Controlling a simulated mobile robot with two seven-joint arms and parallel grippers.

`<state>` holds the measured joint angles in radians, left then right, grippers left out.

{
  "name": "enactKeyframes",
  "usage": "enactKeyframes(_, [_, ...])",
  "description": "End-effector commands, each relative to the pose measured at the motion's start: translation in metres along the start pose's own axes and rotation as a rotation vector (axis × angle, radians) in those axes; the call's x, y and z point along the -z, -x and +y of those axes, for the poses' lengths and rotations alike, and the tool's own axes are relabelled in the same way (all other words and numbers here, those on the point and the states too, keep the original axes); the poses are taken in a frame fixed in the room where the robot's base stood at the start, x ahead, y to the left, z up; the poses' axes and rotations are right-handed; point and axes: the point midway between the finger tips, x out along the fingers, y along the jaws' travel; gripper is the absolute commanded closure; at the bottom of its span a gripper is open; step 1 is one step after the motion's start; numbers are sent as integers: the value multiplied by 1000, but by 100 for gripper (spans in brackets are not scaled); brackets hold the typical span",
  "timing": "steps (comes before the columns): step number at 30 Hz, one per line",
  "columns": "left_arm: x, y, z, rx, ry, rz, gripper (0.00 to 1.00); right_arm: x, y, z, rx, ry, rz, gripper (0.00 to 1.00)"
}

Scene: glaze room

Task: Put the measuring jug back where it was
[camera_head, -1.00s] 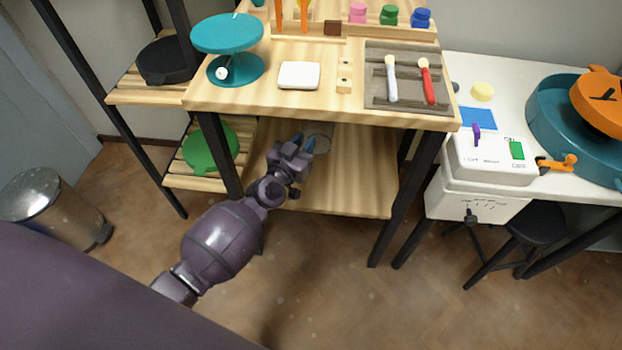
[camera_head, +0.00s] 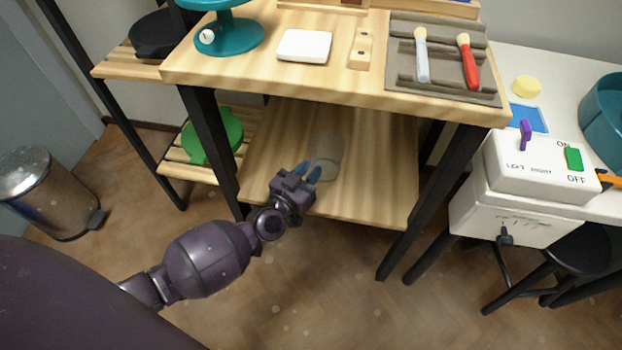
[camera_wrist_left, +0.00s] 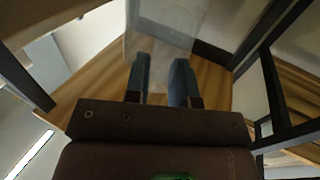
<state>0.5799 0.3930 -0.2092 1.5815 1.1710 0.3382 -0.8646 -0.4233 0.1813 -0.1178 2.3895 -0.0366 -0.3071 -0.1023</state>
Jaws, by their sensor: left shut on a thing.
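The measuring jug (camera_head: 329,150) is clear and faint, and appears upright in the opening under the worktop, over the wooden lower shelf (camera_head: 385,160). My left gripper (camera_head: 314,171), with blue fingers, is shut on the jug's near side. I cannot tell whether the jug's base touches the shelf. In the left wrist view the jug (camera_wrist_left: 165,30) is a see-through shape beyond the two fingers of my left gripper (camera_wrist_left: 162,78). My right gripper is out of view.
The worktop (camera_head: 230,72) overhangs the lower shelf, with dark legs (camera_head: 430,205) at its corners. A green round item (camera_head: 212,137) sits on the slatted side shelf. A white control box (camera_head: 520,205) stands to the right. The lower shelf's right part is bare.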

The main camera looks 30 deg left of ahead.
Motion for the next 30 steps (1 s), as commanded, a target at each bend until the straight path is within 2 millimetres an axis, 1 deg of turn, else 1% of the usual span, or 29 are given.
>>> enactKeyframes(1, [-19, 4, 0, -1, 0, -16, 100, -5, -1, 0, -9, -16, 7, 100])
enactKeyframes(3, [-27, 4, 0, 0, -1, -15, 100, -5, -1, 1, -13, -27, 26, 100])
enactKeyframes(6, [-33, 3, 0, -1, 1, -12, 100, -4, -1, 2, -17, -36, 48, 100])
enactKeyframes(16, [-30, 1, 0, 0, 0, -3, 100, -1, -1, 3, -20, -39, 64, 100])
enactKeyframes(21, [-35, 2, 0, 0, 0, -5, 100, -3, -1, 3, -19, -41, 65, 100])
enactKeyframes(22, [-35, 2, 0, 0, 0, -6, 75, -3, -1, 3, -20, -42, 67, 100])
enactKeyframes(24, [-34, 2, 0, 0, 0, -5, 65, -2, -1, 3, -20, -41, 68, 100])
enactKeyframes(27, [-34, 2, 0, 0, 0, -5, 51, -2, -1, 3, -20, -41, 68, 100])
enactKeyframes(30, [-34, 2, 0, 0, 0, -5, 51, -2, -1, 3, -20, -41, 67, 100])
